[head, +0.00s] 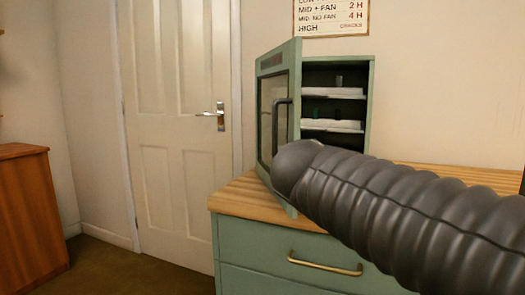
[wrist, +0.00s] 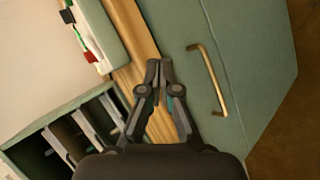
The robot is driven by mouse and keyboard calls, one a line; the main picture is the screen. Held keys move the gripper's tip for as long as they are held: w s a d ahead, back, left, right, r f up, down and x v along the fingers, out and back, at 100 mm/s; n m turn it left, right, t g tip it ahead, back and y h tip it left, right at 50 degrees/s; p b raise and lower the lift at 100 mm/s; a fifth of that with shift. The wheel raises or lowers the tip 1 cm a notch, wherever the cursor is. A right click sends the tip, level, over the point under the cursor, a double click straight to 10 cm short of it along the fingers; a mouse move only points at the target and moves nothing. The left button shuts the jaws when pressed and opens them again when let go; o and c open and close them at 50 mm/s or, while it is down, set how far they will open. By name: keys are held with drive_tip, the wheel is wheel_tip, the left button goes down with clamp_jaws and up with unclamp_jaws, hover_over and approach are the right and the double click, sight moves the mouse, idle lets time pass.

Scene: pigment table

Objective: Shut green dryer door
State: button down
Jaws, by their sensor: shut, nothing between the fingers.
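The green dryer (head: 369,105) stands on a wooden counter against the wall. Its door (head: 295,88), with a glass pane and a dark bar handle (head: 276,125), is hinged at the left and stands wide open towards me. My dark ribbed arm crosses the lower right of the head view, covers the door's lower part and hides my gripper there. In the wrist view my gripper (wrist: 158,72) is shut and empty, its tips seen against the counter edge and green drawers. The dryer's open shelves (wrist: 92,128) show at lower left of the wrist view; the door is not seen there.
Green drawers (head: 250,257) with a brass handle (head: 325,268) lie below the wooden counter (head: 240,198). A white room door (head: 180,130) and a brown cabinet (head: 25,220) are at left.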

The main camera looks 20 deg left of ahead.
drive_tip(key=a+r+n+t+h+b, duration=0.1)
drive_tip(key=a+r+n+t, duration=0.45)
drive_tip(key=a, duration=0.95)
drive_tip(key=s+a+r+m+t+b, duration=0.1)
drive_tip(key=s+a+r, duration=0.25)
drive_tip(key=a, duration=0.35)
drive_tip(key=s+a+r+m+t, duration=0.2)
drive_tip(key=s+a+r, duration=0.1)
drive_tip(key=a+r, duration=0.3)
drive_tip(key=s+d+f+b+x, duration=0.1)
drive_tip(key=d+x, duration=0.1)
drive_tip(key=x, duration=1)
drive_tip(key=shift+d+h, duration=0.3)
drive_tip(key=shift+h, duration=0.1)
drive_tip(key=shift+d+f+n, duration=0.1)
drive_tip(key=shift+f+n, duration=0.05)
drive_tip(key=shift+n, duration=0.2)
